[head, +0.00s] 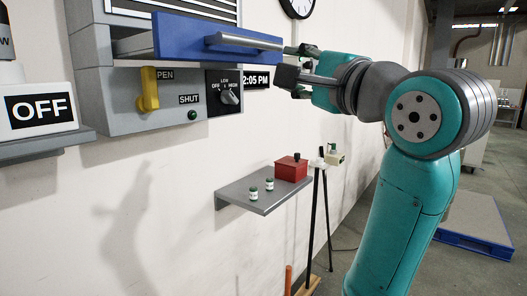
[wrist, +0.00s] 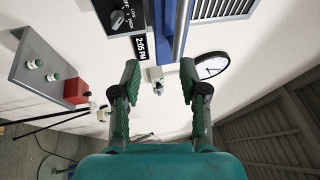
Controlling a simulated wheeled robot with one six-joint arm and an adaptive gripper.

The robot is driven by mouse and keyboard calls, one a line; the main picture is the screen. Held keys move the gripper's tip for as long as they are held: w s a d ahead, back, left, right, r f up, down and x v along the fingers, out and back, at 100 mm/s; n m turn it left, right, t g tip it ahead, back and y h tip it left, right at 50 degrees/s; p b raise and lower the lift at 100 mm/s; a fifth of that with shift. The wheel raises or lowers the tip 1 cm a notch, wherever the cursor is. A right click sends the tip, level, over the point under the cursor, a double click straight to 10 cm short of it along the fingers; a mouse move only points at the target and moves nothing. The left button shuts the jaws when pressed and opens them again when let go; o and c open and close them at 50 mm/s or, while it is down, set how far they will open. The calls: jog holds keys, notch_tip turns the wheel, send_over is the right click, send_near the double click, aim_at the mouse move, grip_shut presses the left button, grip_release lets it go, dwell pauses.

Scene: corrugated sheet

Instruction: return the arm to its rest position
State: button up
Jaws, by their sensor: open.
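My teal arm (head: 400,210) reaches up from the lower right in the head view. My gripper (head: 286,64) is at the right end of the blue drawer (head: 185,38) and its grey bar handle (head: 243,41). In the wrist view my gripper (wrist: 160,72) has its two fingers well apart, with nothing between them. The blue drawer front (wrist: 166,22) and the handle (wrist: 181,30) show beyond the fingertips there. I cannot tell how small the gap to the handle is. The drawer stands out from its grey housing.
A yellow lever (head: 148,90) and a knob (head: 229,95) are on the panel below the drawer. A lower grey shelf (head: 240,197) holds a red box (head: 291,168) and two small jars. A clock (head: 297,5) hangs above. A blue-edged platform (head: 475,240) lies on the floor at right.

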jog(key=w+d+f+h, duration=0.1)
jog(key=w+f, duration=0.1)
jog(key=f, duration=0.5)
jog(key=w+d+f+h, duration=0.1)
jog(key=w+f, duration=0.1)
jog(key=f, duration=0.5)
jog(key=s+d+f+n+h, duration=0.1)
jog(key=s+d+f, duration=0.15)
jog(key=f, duration=0.85)
jog(key=s+d+f+n+h, duration=0.1)
jog(key=s+f+h, duration=0.15)
jog(key=f, duration=0.95)
jog(key=s+d+f+n+h, duration=0.1)
jog(key=s+d+f, duration=0.15)
jog(key=f, duration=0.85)
jog(key=s+d+f+n+g+h, duration=0.1)
jog(key=s+d+f+n+h, duration=0.2)
jog(key=s+f, duration=1.35)
jog(key=s+d+r+n+g, duration=0.1)
jog(key=s+n, duration=0.6)
jog(key=s, duration=1.8)
jog(key=shift+s+d+g, duration=0.2)
jog(key=shift+d+g, duration=0.05)
jog(key=shift+g, duration=0.15)
